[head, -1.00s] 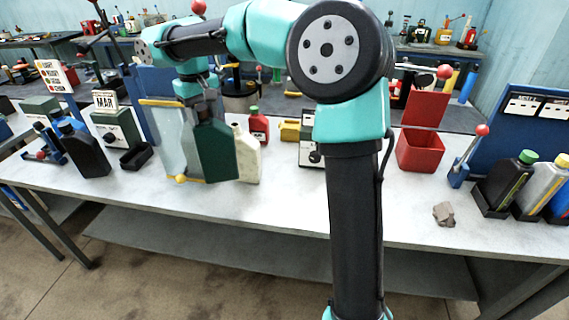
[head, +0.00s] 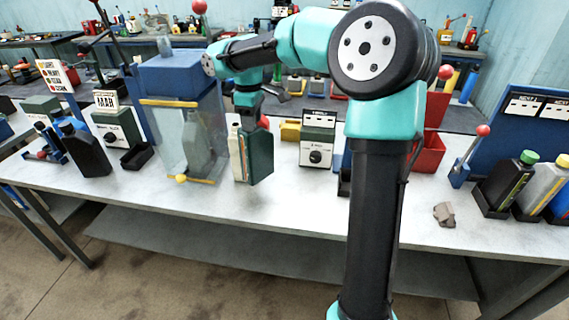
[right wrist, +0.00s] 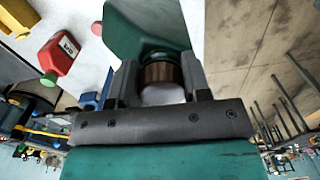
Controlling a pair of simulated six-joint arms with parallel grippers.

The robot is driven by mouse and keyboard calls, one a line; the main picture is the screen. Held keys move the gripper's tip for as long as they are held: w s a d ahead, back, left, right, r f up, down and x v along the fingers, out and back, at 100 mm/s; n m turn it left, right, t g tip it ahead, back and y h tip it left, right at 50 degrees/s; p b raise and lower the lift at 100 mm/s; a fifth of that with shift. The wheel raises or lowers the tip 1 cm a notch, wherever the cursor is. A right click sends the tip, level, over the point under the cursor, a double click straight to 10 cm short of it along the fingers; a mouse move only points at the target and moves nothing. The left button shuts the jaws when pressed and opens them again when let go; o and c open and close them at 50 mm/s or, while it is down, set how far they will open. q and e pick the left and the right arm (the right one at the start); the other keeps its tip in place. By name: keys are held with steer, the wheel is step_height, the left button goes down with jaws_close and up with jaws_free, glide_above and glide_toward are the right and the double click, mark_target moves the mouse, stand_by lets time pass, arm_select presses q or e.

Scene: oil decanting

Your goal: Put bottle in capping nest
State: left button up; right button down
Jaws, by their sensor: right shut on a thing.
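My right gripper (head: 250,112) is shut on the neck of a dark green bottle (head: 261,158), which hangs about upright over the table. In the right wrist view, the fingers (right wrist: 159,75) close on both sides of the neck, and the green bottle body (right wrist: 150,25) extends beyond them. A cream bottle (head: 237,152) is just left of the green bottle, partly covered by it. Left of that stands a blue machine (head: 178,75) with a clear guard and yellow bars. I cannot tell which fixture is the capping nest. My left gripper is not in view.
A red bottle (right wrist: 58,52) with a green cap is near in the right wrist view. A dial box (head: 318,140) stands right of the held bottle. A dark bottle (head: 84,150) and black tray (head: 137,157) are at left. The table front is mostly clear.

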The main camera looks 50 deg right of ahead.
steer(key=s+d+f+n, duration=0.3)
steer(key=s+d+n, duration=0.2)
steer(key=d, duration=0.2)
steer(key=shift+s+d, duration=0.25)
steer(key=shift+s, duration=0.1)
steer(key=w+d+f, duration=0.1)
steer(key=w+d, duration=0.8)
steer(key=d, duration=0.1)
steer(key=shift+d+f, duration=0.2)
steer(key=shift+d, duration=0.05)
steer(key=shift+w, duration=0.15)
steer(key=shift+w+d+f, duration=0.2)
steer(key=shift+d+f, duration=0.05)
steer(key=shift+f, duration=0.3)
steer(key=shift+w+d+f, duration=0.2)
steer(key=shift+d+f, duration=0.05)
steer(key=shift+f, duration=0.3)
steer(key=shift+w+d+f, duration=0.2)
steer(key=shift+d+f, duration=0.05)
steer(key=shift+f, duration=0.4)
steer(key=c, duration=0.6)
jaws_free()
steer(key=shift+f, duration=0.1)
